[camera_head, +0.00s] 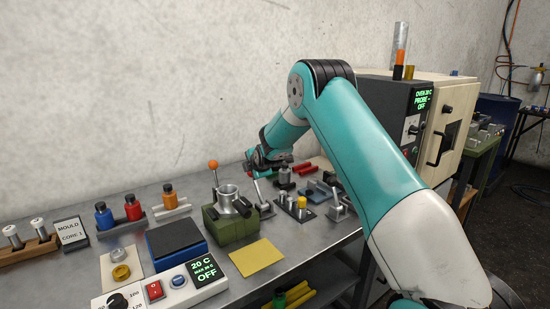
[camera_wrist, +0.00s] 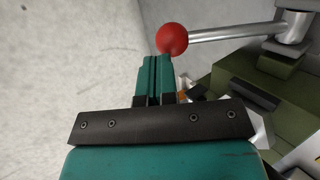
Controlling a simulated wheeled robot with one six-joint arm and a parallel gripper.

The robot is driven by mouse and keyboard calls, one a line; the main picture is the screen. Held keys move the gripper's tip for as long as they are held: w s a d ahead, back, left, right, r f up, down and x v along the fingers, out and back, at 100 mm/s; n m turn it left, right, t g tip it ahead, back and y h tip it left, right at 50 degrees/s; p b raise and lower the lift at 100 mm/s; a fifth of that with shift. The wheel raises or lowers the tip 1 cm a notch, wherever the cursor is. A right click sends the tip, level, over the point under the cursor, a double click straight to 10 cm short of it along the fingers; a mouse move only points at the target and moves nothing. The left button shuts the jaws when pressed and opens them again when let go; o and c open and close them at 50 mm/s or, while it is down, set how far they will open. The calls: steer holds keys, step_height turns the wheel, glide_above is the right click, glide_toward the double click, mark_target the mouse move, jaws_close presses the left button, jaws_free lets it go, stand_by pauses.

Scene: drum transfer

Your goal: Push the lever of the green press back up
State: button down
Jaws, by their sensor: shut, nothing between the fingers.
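In the wrist view a red ball knob (camera_wrist: 172,39) ends a metal lever (camera_wrist: 235,33). The lever runs right to a metal collar above an olive-green body (camera_wrist: 278,72). My gripper (camera_wrist: 155,60) is shut and empty, its fingertips right beside the ball's lower left; I cannot tell whether they touch. In the head view a green block (camera_head: 232,230) with a metal cup (camera_head: 228,198) stands on the bench, with an orange ball knob (camera_head: 213,164) on a rod behind it. My gripper (camera_head: 258,163) is behind and right of it. I cannot tell whether both views show the same knob.
A thin metal handle (camera_head: 255,188) stands right of the green block. Small fixtures (camera_head: 298,207) crowd the bench under my arm. The wall (camera_head: 150,90) is close behind.

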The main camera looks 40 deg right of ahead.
steer(key=w+r+b+v, duration=0.1)
steer(key=b+v, duration=0.1)
steer(key=v, duration=0.9)
steer(key=w+r+b+v, duration=0.1)
steer(key=r+b+v, duration=0.1)
steer(key=v, duration=0.9)
steer(key=shift+d+r, duration=0.2)
steer(key=shift+r, duration=0.2)
steer(key=shift+w, duration=0.1)
steer(key=s+a+f+m+g+y, duration=0.25)
steer(key=s+a, duration=0.35)
steer(key=a, duration=0.3)
steer(key=s+a+f+m+g+y, duration=0.1)
steer(key=s+a+m+g+y, duration=0.15)
steer(key=s+a, duration=0.55)
steer(key=s+a+f+m+g, duration=0.1)
steer(key=s+a+g, duration=0.1)
steer(key=s, duration=0.4)
steer(key=s+a+f+m+g+y, duration=0.1)
steer(key=s+a+m+g, duration=0.1)
steer(key=s+a, duration=0.2)
steer(key=s+a+f+m+g+y, duration=0.1)
steer(key=s+a, duration=0.3)
steer(key=s, duration=0.5)
steer(key=shift+f+g, duration=0.35)
steer(key=shift+g, duration=0.05)
steer(key=shift+s, duration=0.1)
